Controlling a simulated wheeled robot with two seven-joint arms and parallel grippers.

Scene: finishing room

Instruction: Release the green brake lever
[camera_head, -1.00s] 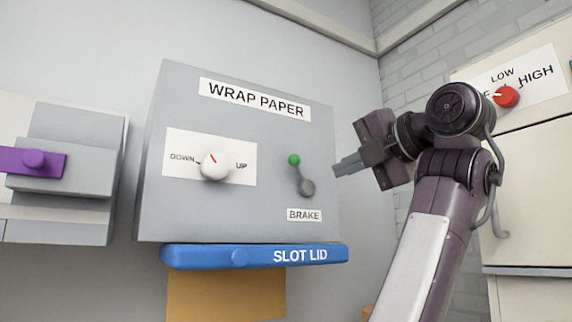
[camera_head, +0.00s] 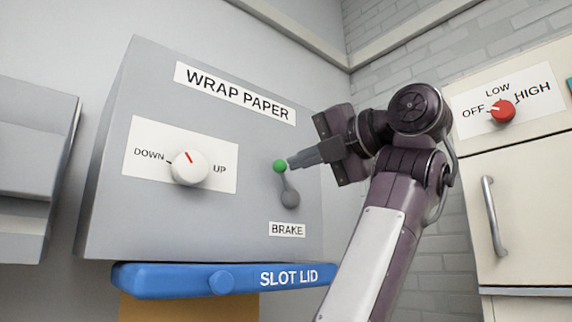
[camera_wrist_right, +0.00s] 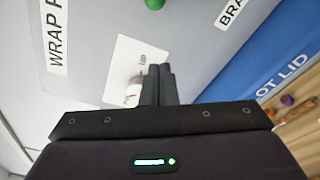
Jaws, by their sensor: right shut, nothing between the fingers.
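The brake lever is a grey arm with a green ball tip (camera_head: 280,166) on a round grey pivot (camera_head: 290,198), above the BRAKE label (camera_head: 287,230). The lever leans slightly left of upright. My right gripper (camera_head: 291,163) is shut and empty. Its fingertips are right beside the green ball, on the ball's right; I cannot tell whether they touch. In the right wrist view the green ball (camera_wrist_right: 154,3) shows at the top edge, beyond the shut fingers (camera_wrist_right: 158,72). My left gripper is not in view.
The lever sits on a grey WRAP PAPER box (camera_head: 110,180) with a white DOWN/UP knob (camera_head: 189,168). A blue slot lid (camera_head: 180,281) runs along its bottom. On the right is a cream cabinet (camera_head: 530,190) with a red knob (camera_head: 502,110) and a metal handle (camera_head: 492,217).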

